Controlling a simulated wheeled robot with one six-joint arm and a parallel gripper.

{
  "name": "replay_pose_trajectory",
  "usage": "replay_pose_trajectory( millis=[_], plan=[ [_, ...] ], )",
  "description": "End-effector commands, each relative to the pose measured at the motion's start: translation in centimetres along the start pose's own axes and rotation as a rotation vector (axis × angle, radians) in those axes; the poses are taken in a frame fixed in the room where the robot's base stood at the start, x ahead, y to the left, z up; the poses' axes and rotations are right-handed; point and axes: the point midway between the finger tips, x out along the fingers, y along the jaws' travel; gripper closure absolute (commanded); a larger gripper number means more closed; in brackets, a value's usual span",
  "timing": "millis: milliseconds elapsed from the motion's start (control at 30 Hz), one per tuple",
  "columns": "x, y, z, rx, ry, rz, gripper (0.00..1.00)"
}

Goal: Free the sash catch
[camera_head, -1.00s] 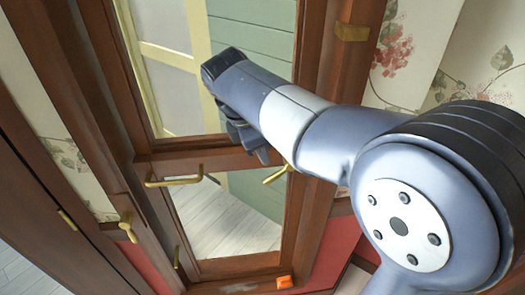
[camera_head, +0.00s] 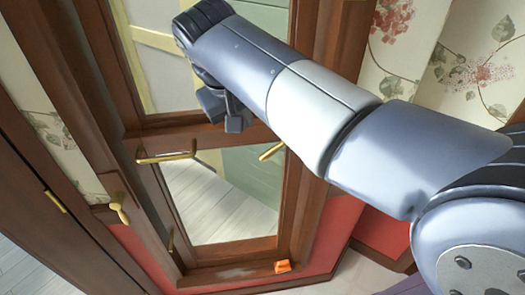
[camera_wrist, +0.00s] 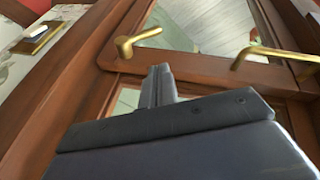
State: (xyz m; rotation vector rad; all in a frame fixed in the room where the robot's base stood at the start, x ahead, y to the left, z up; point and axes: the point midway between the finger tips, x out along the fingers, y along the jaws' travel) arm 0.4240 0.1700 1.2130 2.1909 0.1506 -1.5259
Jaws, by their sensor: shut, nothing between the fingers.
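The window's brown middle rail (camera_head: 200,132) carries two brass fittings. A short brass lever (camera_head: 272,151) is at the right, partly hidden by my arm; in the wrist view it (camera_wrist: 138,41) shows a rounded base and an arm pointing sideways. A bent brass bar handle (camera_head: 165,157) is at the left of the rail, and it also shows in the wrist view (camera_wrist: 268,52). I cannot tell which is the sash catch. My gripper (camera_head: 235,122) is shut and empty, in front of the rail between the two fittings. In the wrist view its fingertips (camera_wrist: 160,72) appear just below the lever, apart from it.
A brass turn-piece (camera_head: 119,207) sits on the left frame. A small orange object (camera_head: 282,266) lies on the bottom sill (camera_head: 235,275). Brown frame posts and floral wallpaper (camera_head: 465,60) flank the window. A white-and-brass fitting (camera_wrist: 38,38) is on the wall.

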Motion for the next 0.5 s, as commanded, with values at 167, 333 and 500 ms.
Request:
replay_pose_trajectory(
  millis=[167,333,500],
  plan=[
    [-0.5,-0.2,0.2,0.18,0.025,-0.005,1.0],
    [-0.1,-0.2,0.2,0.224,0.027,-0.006,1.0],
    [2.4,-0.2,0.2,0.223,0.024,-0.005,1.0]
  ],
)
